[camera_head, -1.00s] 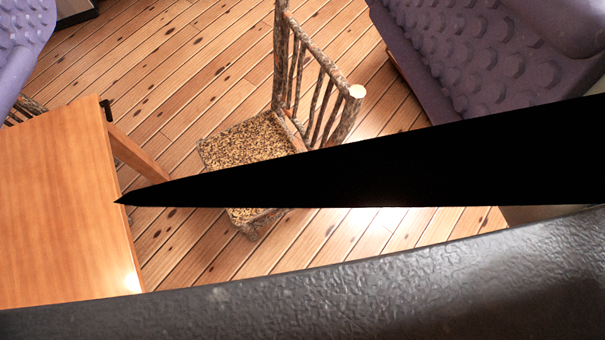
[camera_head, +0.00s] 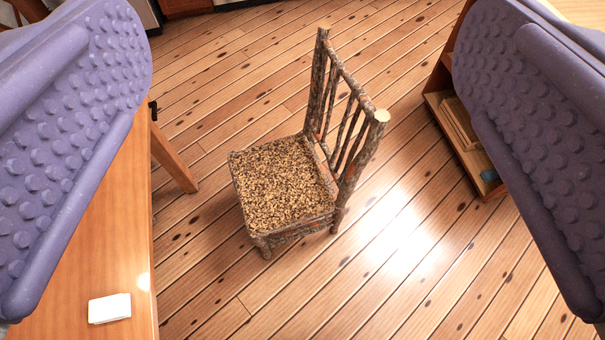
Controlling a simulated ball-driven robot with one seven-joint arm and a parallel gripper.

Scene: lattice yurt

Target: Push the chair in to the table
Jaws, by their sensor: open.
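The chair (camera_head: 283,185) stands upright on the plank floor in the middle of the head camera view. It has a speckled brown seat and a bark-covered log frame, with its slatted back on the right side. Its seat faces left toward the orange-brown wooden table (camera_head: 128,230), whose edge runs down the left. A strip of bare floor shows between seat and table edge. My gripper (camera_head: 303,165) is open, its two purple studded fingers wide apart at the left and right of the picture. Nothing is between them in grasp. The left finger hides part of the table.
A small white block (camera_head: 109,308) lies on the table near its edge. A table leg (camera_head: 174,160) slants out beside the tabletop. A wooden shelf (camera_head: 438,108) holding flat items stands at the right, partly behind the right finger. Floor right of and below the chair is clear.

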